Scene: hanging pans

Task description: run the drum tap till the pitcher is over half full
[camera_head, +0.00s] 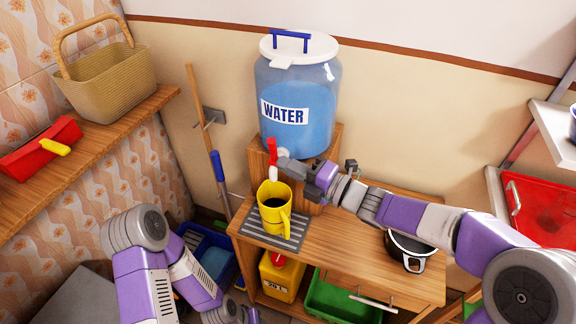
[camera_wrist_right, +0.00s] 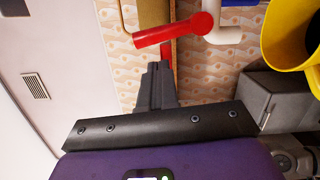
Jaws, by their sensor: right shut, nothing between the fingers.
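The blue water drum (camera_head: 297,95), with a white lid and a WATER label, stands on a wooden riser. Its tap has a red lever (camera_head: 272,150) that points up and a white spout (camera_head: 273,173). The yellow pitcher (camera_head: 270,190) stands upright below the spout on a grey slatted tray (camera_head: 262,238). Its inside looks dark; I cannot tell the water level, and no stream is clear. My right gripper (camera_head: 284,160) is shut and empty beside the tap. In the right wrist view its fingertips (camera_wrist_right: 158,68) are just short of the red lever (camera_wrist_right: 170,33). My left gripper is hidden.
A black pot (camera_head: 408,250) sits on the wooden table (camera_head: 340,235) under my right arm. A yellow canister (camera_head: 280,278) and a green crate (camera_head: 340,300) are below. A basket (camera_head: 108,85) and red toolbox (camera_head: 40,145) stand on the left shelf.

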